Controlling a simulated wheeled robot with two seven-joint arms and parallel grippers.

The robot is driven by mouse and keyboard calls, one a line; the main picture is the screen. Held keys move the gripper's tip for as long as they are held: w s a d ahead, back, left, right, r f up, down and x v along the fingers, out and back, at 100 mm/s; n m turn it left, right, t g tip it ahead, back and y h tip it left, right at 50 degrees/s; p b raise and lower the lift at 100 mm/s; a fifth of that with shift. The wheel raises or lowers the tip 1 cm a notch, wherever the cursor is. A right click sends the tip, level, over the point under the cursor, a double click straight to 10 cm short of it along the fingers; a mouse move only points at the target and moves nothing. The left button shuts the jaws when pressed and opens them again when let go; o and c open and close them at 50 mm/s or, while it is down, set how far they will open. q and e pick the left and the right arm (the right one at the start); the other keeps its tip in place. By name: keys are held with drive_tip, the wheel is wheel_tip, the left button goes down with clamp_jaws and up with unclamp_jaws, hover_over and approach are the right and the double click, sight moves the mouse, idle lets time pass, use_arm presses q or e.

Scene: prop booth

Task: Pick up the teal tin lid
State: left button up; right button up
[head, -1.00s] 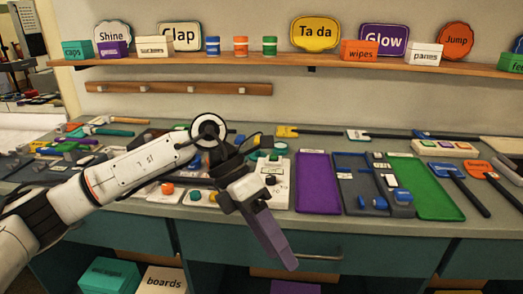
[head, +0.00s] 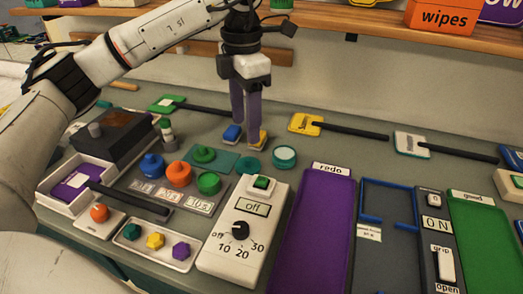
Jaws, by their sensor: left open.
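A flat teal disc, which looks like the tin lid (head: 248,167), lies on the grey bench in the head view, just left of a round teal tin (head: 284,157) with a pale top. My left gripper (head: 245,133) points straight down behind the lid, a little higher in the picture. Its two purple fingers are apart, with a blue block at one tip and a yellow one at the other; I cannot tell whether these are tip pads or things behind. I see nothing held between them. My right gripper is not in view.
A teal mat with a green ring (head: 204,156) lies left of the lid. A white timer box (head: 245,232) stands in front, and a purple tray (head: 313,235) to the right. Green (head: 168,104) and yellow (head: 306,124) paddles lie behind. A shelf (head: 325,20) is above.

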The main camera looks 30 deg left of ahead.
sight(248, 159)
use_arm(q)
drive_tip(key=f, duration=0.3)
drive_tip(key=shift+s+f, duration=0.25)
drive_tip(key=shift+s, duration=0.15)
drive_tip(key=f, duration=0.5)
drive_tip(key=shift+w+d+f+p, duration=0.15)
drive_tip(key=shift+w+f+p, duration=0.05)
drive_tip(key=shift+f+p, duration=0.15)
drive_tip(key=shift+c, duration=0.3)
drive_tip(key=c, duration=0.6)
